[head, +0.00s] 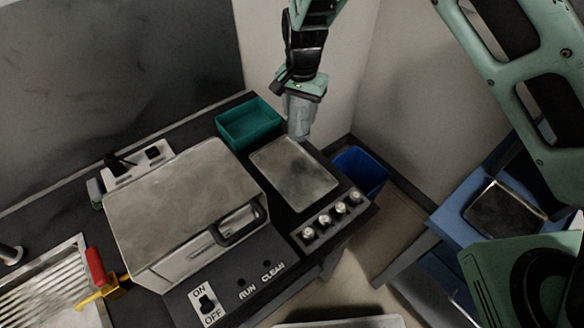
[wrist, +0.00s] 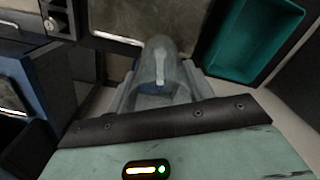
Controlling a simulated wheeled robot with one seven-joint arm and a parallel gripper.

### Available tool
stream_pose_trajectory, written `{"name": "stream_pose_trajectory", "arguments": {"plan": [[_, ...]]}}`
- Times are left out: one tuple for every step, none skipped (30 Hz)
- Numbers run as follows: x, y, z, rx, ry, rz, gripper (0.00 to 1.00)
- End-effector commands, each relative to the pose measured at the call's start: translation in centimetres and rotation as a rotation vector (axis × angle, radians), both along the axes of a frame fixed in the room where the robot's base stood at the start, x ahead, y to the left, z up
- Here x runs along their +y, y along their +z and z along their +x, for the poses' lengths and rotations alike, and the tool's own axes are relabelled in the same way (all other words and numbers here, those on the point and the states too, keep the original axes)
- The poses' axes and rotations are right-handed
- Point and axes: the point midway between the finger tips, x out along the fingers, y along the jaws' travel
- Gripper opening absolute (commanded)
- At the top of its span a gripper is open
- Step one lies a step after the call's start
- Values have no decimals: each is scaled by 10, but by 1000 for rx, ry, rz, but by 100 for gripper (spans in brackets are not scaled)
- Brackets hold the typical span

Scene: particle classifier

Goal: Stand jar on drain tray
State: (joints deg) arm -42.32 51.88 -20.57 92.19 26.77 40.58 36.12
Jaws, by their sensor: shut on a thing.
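My gripper (head: 299,106) hangs above the far right part of the counter, its fingers pointing down. It is shut on a grey jar (head: 299,129), which is partly hidden by the fingers. In the wrist view the rounded grey jar (wrist: 160,48) sits between the fingers (wrist: 162,88). The jar shows over or beside the far edge of a flat metal plate; I cannot tell whether it touches. A ribbed metal tray (head: 48,292), which looks like the drain tray, lies at the lower left, far from my gripper.
A boxy machine with a metal lid (head: 180,205) stands between the ribbed tray and the metal plate (head: 296,174). A teal bin (head: 249,124) is left of my gripper. Several knobs line the plate's near side. A blue bin (head: 359,172) stands right of the counter. A red-handled object (head: 95,266) borders the tray.

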Motion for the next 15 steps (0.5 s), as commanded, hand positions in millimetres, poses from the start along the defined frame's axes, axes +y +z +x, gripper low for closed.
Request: {"name": "stream_pose_trajectory", "arguments": {"plan": [[19, 4, -1, -3, -20, -5, 24], [28, 6, -2, -2, -36, -7, 24], [37, 7, -2, -4, -54, -11, 24], [43, 8, -3, -2, -66, -13, 24], [47, 9, -4, -2, -75, -16, 24], [52, 8, -5, -2, -85, -17, 24], [54, 7, -5, -1, -92, -19, 24], [55, 5, -6, -1, -96, -20, 24], [56, -1, -6, 0, -99, -21, 24], [57, -6, -6, 0, -101, -21, 24], [57, -11, -6, 0, -102, -21, 24], [56, -19, -6, 2, -103, -22, 24], [56, -24, -6, 0, -102, -21, 24], [56, -29, -6, 0, -102, -21, 24], [56, -35, -6, 1, -102, -20, 24]]}}
